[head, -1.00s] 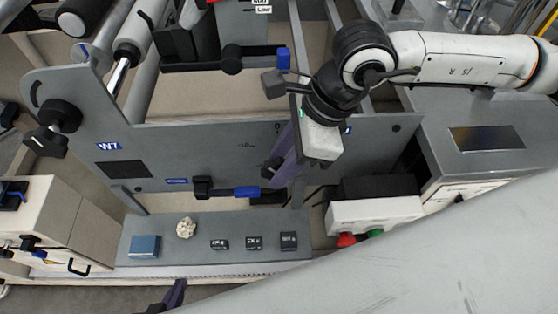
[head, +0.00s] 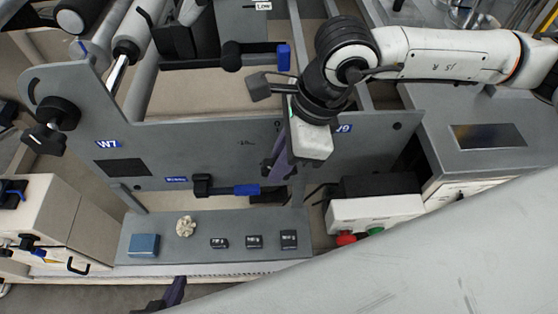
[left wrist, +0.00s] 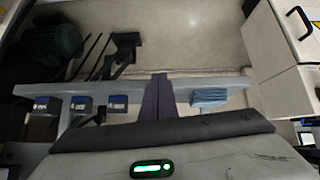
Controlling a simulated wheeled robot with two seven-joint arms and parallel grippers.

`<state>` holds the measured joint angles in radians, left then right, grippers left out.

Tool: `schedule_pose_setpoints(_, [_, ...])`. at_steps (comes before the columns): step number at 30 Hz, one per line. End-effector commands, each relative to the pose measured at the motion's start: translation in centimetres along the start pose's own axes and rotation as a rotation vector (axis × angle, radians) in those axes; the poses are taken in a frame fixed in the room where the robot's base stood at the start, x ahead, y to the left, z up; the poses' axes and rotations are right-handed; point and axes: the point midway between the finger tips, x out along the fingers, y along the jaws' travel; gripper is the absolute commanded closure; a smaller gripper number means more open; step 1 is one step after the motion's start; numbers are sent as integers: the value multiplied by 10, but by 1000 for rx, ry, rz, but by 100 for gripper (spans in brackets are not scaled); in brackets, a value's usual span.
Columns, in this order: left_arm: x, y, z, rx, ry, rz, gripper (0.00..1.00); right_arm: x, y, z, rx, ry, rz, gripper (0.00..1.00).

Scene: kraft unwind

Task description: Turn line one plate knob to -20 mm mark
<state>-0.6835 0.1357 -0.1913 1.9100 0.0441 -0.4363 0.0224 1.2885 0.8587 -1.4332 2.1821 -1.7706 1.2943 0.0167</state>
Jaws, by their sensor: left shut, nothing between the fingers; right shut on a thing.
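The grey plate (head: 200,140) spans the middle of the head view, with small white scale text (head: 246,142) that is too small to read. My right gripper (head: 270,172), with purple fingers, is at the right part of the plate. It is shut on a small dark knob (head: 267,166) there, mostly hidden by the fingers and wrist. The knob's setting cannot be read. My left gripper (head: 172,298) is at the bottom edge of the head view, away from the plate. Its purple fingers (left wrist: 158,97) are shut and empty in the left wrist view.
A blue-ended handle (head: 235,190) and a large black knob (head: 60,113) are on the plate. A button box (head: 375,213) stands right.

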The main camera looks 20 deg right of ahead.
Motion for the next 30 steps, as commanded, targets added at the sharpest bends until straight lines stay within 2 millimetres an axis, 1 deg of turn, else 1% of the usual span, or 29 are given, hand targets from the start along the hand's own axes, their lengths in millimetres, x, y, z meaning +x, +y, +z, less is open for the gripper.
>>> schedule_pose_setpoints(9, [11,-1,11,3,-3,0,100,4,0,5,-6,223,-2,100])
schedule_pose_setpoints(18, [18,2,13,10,3,7,100,5,0,7,-3,424,-2,100])
schedule_pose_setpoints(23, [19,6,10,12,10,13,100,5,0,8,-2,493,-2,100])
schedule_pose_setpoints(30, [20,7,14,11,2,14,100,5,0,8,-1,540,-2,100])
